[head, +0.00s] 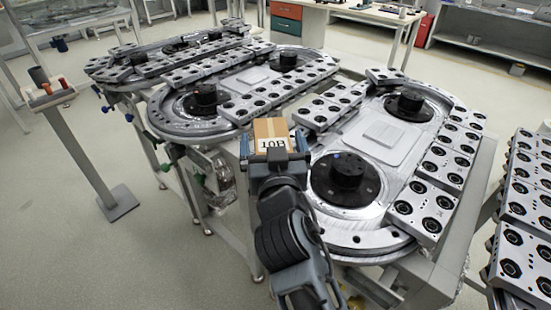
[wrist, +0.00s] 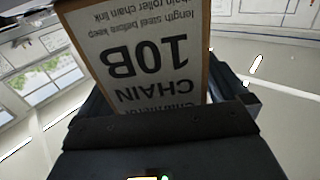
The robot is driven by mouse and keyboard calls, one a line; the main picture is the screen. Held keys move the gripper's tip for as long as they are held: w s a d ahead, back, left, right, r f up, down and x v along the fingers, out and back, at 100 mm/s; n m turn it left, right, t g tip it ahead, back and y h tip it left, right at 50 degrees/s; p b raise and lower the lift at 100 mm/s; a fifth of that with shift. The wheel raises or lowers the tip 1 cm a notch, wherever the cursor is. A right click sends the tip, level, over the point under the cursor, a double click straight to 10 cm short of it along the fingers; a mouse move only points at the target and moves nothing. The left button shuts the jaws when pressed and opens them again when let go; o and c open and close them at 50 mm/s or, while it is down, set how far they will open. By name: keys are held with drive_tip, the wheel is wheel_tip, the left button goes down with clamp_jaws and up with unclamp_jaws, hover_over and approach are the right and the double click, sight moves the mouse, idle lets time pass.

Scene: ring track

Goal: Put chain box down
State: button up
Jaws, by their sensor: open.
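The chain box (head: 270,132) is a small brown carton with a white label reading 10B. In the head view it stands at the end of my gripper (head: 275,155), beside the near end of the ring track. In the wrist view the chain box (wrist: 145,55) fills the middle, its label upside down, between the fingers of my gripper (wrist: 165,100). The jaws are open, with a finger on either side of the box. Whether the fingers touch it, and what lies under the box, is hidden.
The oval ring track (head: 380,135) carries several grey blocks with black round fittings and black hubs. Another track section (head: 250,85) lies behind it. More blocks (head: 520,205) stand at the right. A post with a small panel (head: 50,95) stands at left on open floor.

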drive_tip(key=s+d+b, duration=0.2)
drive_tip(key=s+b, duration=0.1)
drive_tip(key=s, duration=0.9)
drive_tip(key=shift+w, duration=0.1)
drive_tip(key=s+d+f+n+g, duration=0.1)
drive_tip(key=s+d+f, duration=0.5)
drive_tip(key=s+d, duration=0.15)
drive_tip(key=s+d+f+n+g, duration=0.1)
drive_tip(key=s+d+f+g, duration=0.1)
drive_tip(key=s+d+f, duration=0.6)
drive_tip(key=s+d+r+m+h, duration=0.1)
drive_tip(key=s+d+r+m, duration=0.1)
drive_tip(key=s, duration=0.7)
drive_tip(key=s+d+r+m+h, duration=0.2)
drive_tip(key=s+d+r, duration=0.2)
drive_tip(key=s, duration=0.5)
drive_tip(key=shift+s+d+r, duration=0.25)
drive_tip(key=shift+d, duration=0.55)
drive_tip(key=shift+c, duration=0.5)
